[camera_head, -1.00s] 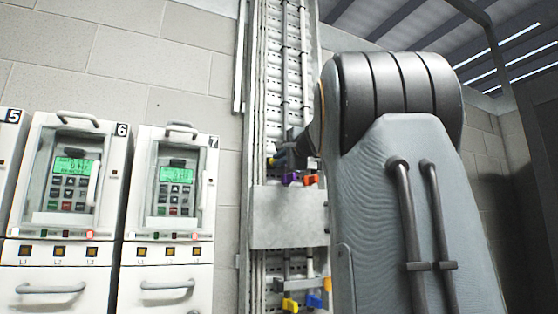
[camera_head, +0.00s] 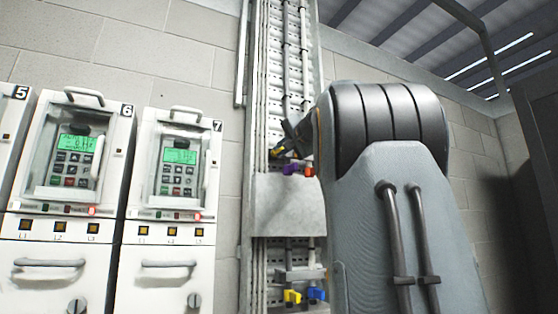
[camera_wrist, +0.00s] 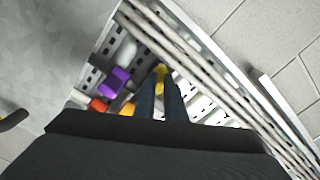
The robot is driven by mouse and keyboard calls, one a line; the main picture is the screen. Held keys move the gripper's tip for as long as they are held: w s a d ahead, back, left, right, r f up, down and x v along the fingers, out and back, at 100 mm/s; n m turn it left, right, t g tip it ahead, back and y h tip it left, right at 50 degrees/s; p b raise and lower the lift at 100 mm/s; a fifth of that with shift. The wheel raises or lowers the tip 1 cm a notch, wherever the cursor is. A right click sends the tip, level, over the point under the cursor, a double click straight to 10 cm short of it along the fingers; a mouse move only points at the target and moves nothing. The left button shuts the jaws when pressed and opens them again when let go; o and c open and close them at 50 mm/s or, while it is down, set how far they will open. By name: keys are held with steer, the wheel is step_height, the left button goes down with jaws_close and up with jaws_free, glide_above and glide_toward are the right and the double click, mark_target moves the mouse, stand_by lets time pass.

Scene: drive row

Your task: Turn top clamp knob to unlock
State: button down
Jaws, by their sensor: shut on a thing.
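My gripper (camera_wrist: 160,92) shows in the wrist view as two dark blue fingers closed around a small yellow knob (camera_wrist: 161,74) at their tips. In the head view my gripper (camera_head: 279,151) reaches left to the upper part of the tall rack, and a bit of yellow shows at its tips. A purple knob (camera_head: 290,169) and a red-orange knob (camera_head: 309,171) sit just below it. In the wrist view the purple knob (camera_wrist: 115,80) is left of the fingers. How far the held knob is turned cannot be told.
A grey metal box (camera_head: 288,206) is on the rack below the knobs. Lower down are a yellow knob (camera_head: 291,296) and a blue knob (camera_head: 315,294). White drive cabinets (camera_head: 175,215) with green screens stand at the left. A block wall (camera_head: 170,60) is behind.

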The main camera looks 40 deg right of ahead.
steer(key=n+b, duration=0.6)
steer(key=n, duration=0.5)
steer(key=shift+f+n+b, duration=0.1)
steer(key=shift+n+b, duration=0.3)
stand_by(0.3)
steer(key=c, duration=1.8)
jaws_free()
steer(key=shift+s, duration=0.15)
steer(key=b+v, duration=0.3)
steer(key=v, duration=0.4)
steer(key=shift+s+a, duration=0.15)
steer(key=shift+s, duration=0.1)
